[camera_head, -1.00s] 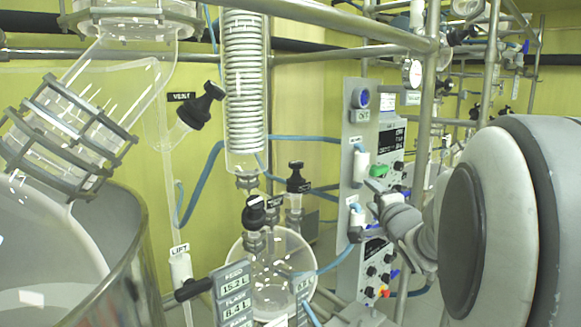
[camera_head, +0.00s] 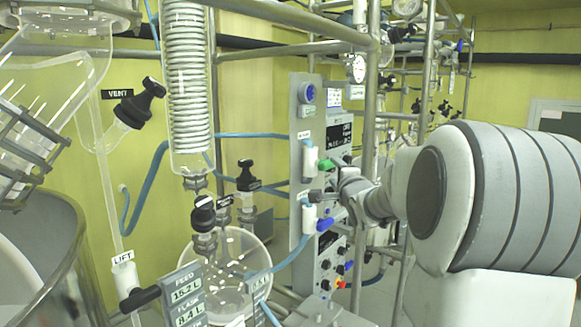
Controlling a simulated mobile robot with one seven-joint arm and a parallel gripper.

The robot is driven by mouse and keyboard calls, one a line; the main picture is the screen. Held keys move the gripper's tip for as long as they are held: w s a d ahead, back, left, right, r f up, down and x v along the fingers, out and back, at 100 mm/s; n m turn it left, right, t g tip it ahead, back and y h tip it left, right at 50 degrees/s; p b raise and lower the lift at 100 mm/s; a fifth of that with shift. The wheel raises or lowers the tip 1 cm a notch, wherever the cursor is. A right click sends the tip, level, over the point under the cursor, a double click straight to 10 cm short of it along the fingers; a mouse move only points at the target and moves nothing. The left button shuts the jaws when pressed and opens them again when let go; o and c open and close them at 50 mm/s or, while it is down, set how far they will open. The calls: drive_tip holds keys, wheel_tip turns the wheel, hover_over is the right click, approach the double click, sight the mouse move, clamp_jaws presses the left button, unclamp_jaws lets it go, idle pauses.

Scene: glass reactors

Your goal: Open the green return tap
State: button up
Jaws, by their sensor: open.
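The green tap handle (camera_head: 326,164) sits beside a white valve body (camera_head: 310,161) on the upper part of the grey upright panel (camera_head: 296,125). My gripper (camera_head: 324,188) is at the panel, just below the green handle, with its fingers pointing left. It is open and no object shows between its fingers. The fingers are small in view, so I cannot tell whether they touch the handle. A second white valve body (camera_head: 308,218) with a blue hose is below my gripper.
A metal frame post (camera_head: 370,90) stands close to my arm. Left of the panel are a round glass flask (camera_head: 222,262), a condenser coil (camera_head: 187,80), black-handled valves (camera_head: 140,104) and blue hoses. A controller with knobs (camera_head: 333,255) is behind the panel.

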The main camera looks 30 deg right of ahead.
sight(329, 166)
drive_tip(key=x, duration=0.7)
drive_tip(key=shift+w+d, duration=0.1)
drive_tip(key=shift+w, duration=0.2)
drive_tip(key=shift+c, duration=0.3)
clamp_jaws()
